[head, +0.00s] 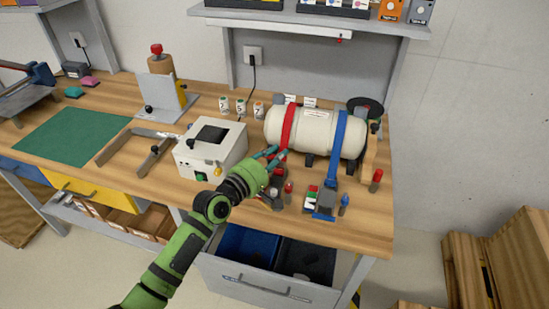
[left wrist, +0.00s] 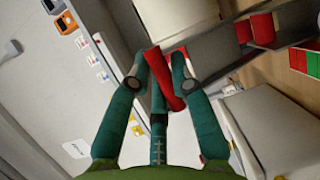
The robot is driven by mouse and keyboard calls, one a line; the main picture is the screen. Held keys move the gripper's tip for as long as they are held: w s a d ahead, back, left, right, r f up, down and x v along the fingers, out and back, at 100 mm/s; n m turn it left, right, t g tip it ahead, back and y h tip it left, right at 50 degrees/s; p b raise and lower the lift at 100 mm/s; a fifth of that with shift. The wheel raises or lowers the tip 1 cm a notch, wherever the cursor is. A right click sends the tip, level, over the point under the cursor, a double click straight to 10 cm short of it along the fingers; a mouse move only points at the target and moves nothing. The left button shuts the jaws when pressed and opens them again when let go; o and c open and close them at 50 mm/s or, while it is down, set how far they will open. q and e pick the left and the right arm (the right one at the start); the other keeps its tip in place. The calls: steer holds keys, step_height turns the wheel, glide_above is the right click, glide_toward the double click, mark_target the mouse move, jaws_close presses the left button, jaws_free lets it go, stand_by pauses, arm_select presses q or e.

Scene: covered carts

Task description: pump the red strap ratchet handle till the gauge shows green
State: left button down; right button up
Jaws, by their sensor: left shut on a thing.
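The red strap (head: 288,125) runs over the left part of a cream tank (head: 315,132) on the wooden bench. Its ratchet sits at the bench front, partly hidden by my green arm. My left gripper (head: 271,154) is at the strap's front. In the left wrist view my left gripper (left wrist: 161,82) is shut on a red handle (left wrist: 168,85), which lies between the teal fingers. A red and green gauge panel (left wrist: 305,62) shows at that view's right edge; I cannot tell which strap it belongs to or its reading. My right gripper is not in view.
A blue strap (head: 338,140) circles the tank's right part, with its own ratchet and coloured panel (head: 311,196) below. A white box (head: 210,150) stands left of my gripper. Small red-topped and blue-topped posts stand nearby. A green mat (head: 72,137) lies at the left.

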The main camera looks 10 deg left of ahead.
arm_select(q)
steer(key=shift+f, duration=0.25)
steer(key=c, duration=1.3)
jaws_free()
steer(key=shift+c, duration=0.2)
steer(key=shift+f, duration=0.1)
steer(key=v, duration=1.2)
steer(key=shift+r, duration=0.25)
steer(key=shift+a, duration=0.1)
